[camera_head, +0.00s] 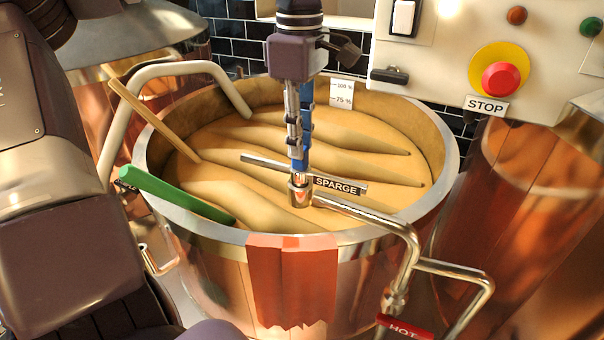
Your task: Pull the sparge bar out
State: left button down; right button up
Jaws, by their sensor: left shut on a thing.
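The sparge bar (265,161) is a thin metal bar with a dark SPARGE label (337,186), lying low across the mash in the copper tun (190,245). A shiny metal hub (300,198) sits at its middle, in line with the end of a bent steel pipe (365,214). My left gripper (299,178) points straight down from above, its fingers seen nearly edge-on. It is shut on the sparge bar at or just above the hub; the fingers hide the exact hold. I cannot tell whether the bar is apart from the pipe. My right gripper is not in view.
A wooden paddle handle (150,118) and a green handle (175,194) lean over the tun's left rim. A red cloth (293,285) hangs at the front. A red HOT valve handle (404,327) is lower right. A panel with a STOP button (501,79) stands upper right.

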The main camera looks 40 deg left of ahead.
pick_arm(q)
jog(key=shift+r, duration=0.4)
jog(key=shift+r+p, duration=0.95)
jog(key=shift+r, duration=1.7)
